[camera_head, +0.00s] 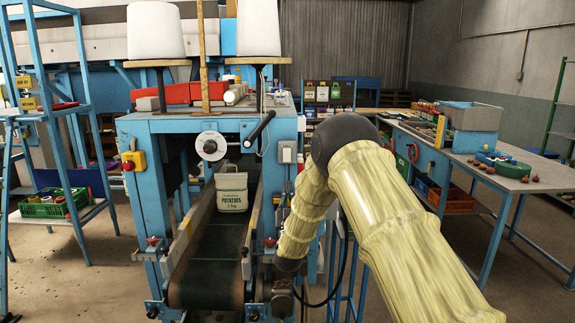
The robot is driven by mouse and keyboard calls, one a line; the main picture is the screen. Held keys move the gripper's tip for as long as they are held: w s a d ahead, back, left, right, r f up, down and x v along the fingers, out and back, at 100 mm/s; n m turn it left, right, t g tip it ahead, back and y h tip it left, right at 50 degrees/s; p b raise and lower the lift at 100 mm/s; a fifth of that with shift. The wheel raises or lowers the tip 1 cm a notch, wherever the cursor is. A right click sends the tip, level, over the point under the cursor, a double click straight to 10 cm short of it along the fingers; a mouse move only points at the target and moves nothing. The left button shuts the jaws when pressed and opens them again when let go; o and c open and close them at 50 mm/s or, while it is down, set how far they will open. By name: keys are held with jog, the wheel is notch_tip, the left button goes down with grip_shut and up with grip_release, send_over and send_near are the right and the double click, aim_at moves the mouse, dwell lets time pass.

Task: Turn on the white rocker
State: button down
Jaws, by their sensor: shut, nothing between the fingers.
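A small pale switch plate (287,152), which looks like the white rocker, sits on the upper right front of the blue sewing machine frame (150,185). It is too small to tell which side is pressed.
A potato sack (232,192) stands on the dark conveyor belt (208,262). A yellow box with a red button (128,162) is on the left post. A black lever (259,129) juts out left of the switch plate. A workbench (500,180) stands at right.

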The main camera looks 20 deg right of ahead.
jog(key=shift+w+d+f+p+x, duration=0.1)
jog(key=shift+w+f+p+x, duration=0.2)
jog(key=shift+p+x, duration=1.35)
jog(key=shift+w+d+f+p+x, duration=0.1)
jog(key=shift+w+f+p+x, duration=0.35)
jog(key=shift+x, duration=2.15)
jog(key=shift+w+d+f+p+x, duration=0.1)
jog(key=shift+f+p+x, duration=0.25)
jog(key=shift+p+x, duration=1.4)
jog(key=shift+w+r+b, duration=0.2)
jog(key=shift+w+b, duration=0.1)
jog(key=shift+b, duration=0.05)
jog(key=shift+f+b, duration=0.2)
jog(key=shift+b, duration=0.3)
jog(key=b, duration=0.2)
jog(key=shift+w+d+f+t+b, duration=0.15)
jog(key=shift+w+f+t+b, duration=0.1)
jog(key=shift+w+t+b, duration=0.1)
jog(key=shift+r+p, duration=0.25)
jog(key=shift+p, duration=0.05)
jog(key=b, duration=0.3)
send_near(287, 154)
jog(key=s+a, duration=0.1)
jog(key=s, duration=0.1)
jog(key=s+f+b, duration=0.2)
jog(key=s+f, duration=0.1)
jog(key=f, duration=0.1)
jog(key=shift+s+a+f+b, duration=0.2)
jog(key=shift+s+f+b, duration=0.1)
jog(key=shift+s+f, duration=0.1)
